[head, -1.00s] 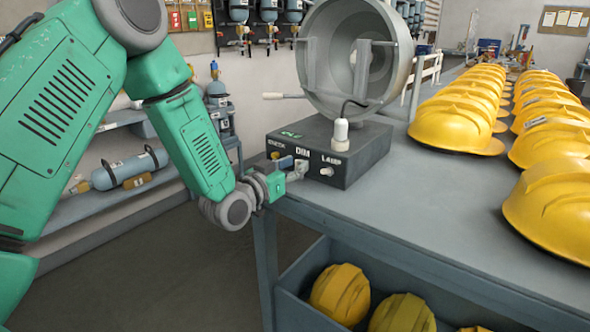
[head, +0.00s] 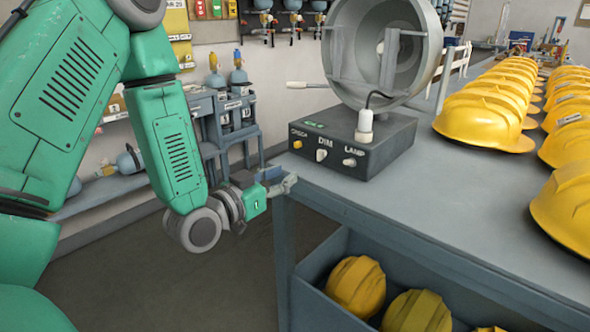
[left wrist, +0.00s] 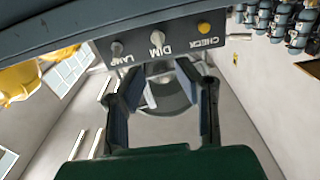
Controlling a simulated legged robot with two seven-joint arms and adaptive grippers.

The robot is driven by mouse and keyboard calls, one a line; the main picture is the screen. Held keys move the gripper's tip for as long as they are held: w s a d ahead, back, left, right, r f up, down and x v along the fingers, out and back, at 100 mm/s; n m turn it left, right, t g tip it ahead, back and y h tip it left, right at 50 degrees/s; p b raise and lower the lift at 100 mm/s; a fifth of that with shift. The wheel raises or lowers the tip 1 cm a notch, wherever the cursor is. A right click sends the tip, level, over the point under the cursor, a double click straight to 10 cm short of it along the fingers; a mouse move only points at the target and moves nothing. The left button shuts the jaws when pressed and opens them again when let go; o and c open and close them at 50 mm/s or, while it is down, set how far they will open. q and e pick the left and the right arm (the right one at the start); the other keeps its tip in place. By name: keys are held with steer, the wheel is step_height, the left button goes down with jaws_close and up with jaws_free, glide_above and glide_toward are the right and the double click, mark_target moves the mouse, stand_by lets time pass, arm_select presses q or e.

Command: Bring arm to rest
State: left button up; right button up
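My left arm comes in from the left in the head view, green and bent down at the wrist. My left gripper (head: 272,182) is beside the near left corner of the grey table (head: 400,205), just left of the dark control box (head: 352,146) and apart from its knobs. In the left wrist view the gripper (left wrist: 160,85) has its two fingers spread with nothing held between them. The box front shows beyond them, with the DIM knob (head: 321,155), the LAMP knob (head: 349,162) and the yellow CHECK button (head: 297,144). My right gripper is not in view.
A large grey lamp drum (head: 428,60) stands on the box. Yellow helmets (head: 475,122) line the table, and more lie in the bin (head: 312,285) below. A shelf with cylinders (head: 234,105) stands behind the arm. Open floor (head: 200,285) lies below the gripper.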

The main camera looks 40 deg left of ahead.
arm_select(q)
steer(key=shift+s, duration=0.2)
stand_by(0.4)
steer(key=s+d+f+g, duration=0.2)
steer(key=s+f+g, duration=0.1)
steer(key=f, duration=0.4)
steer(key=s+d+f+g, duration=0.2)
steer(key=s+f+g, duration=0.1)
steer(key=f, duration=0.5)
steer(key=s+d+f+g, duration=0.3)
steer(key=f, duration=0.4)
steer(key=s+d+f+g, duration=0.1)
steer(key=s+f+g, duration=0.3)
steer(key=s, duration=0.5)
steer(key=s+d+f+g+y, duration=0.1)
steer(key=s+d+f+g, duration=0.1)
steer(key=s+f+g, duration=0.2)
steer(key=s+f, duration=0.3)
steer(key=s, duration=0.2)
steer(key=shift+s+d, duration=0.15)
steer(key=shift+s, duration=0.15)
